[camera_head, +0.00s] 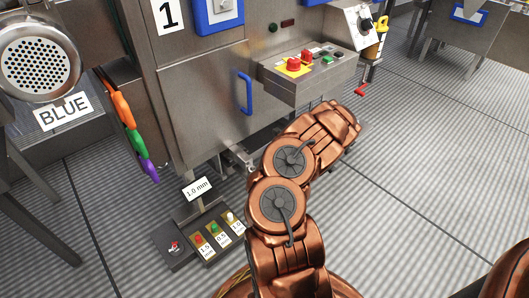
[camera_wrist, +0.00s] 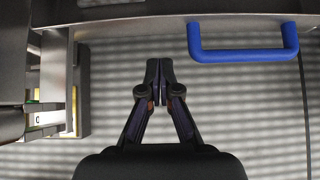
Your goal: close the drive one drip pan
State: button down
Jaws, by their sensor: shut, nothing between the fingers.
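The machine marked "1" has a grey metal front (camera_head: 205,95) with an upright blue handle (camera_head: 245,93). In the wrist view a blue handle (camera_wrist: 243,55) crosses the upper right on a metal edge. My gripper (camera_wrist: 158,72) is shut and empty, pointing toward the metal edge, left of and below that handle, apart from it in the picture. In the head view my copper arm reaches to the lower front of the machine and the gripper is not clearly visible. I cannot single out the drip pan for certain; small metal parts (camera_head: 237,160) show low under the machine.
A control box (camera_head: 310,77) with red buttons juts out above my arm. A low pedestal with coloured buttons (camera_head: 214,236) and a "1.0 mm" sign (camera_head: 198,189) stand left of my arm. Metal bars (camera_wrist: 60,85) show left of the gripper. Striped floor (camera_head: 420,160) is clear at right.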

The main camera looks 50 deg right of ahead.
jog(key=p+v, duration=0.2)
jog(key=v, duration=0.5)
jog(key=shift+a+r+p, duration=0.3)
jog(key=shift+r+p, duration=0.05)
jog(key=shift+p, duration=0.05)
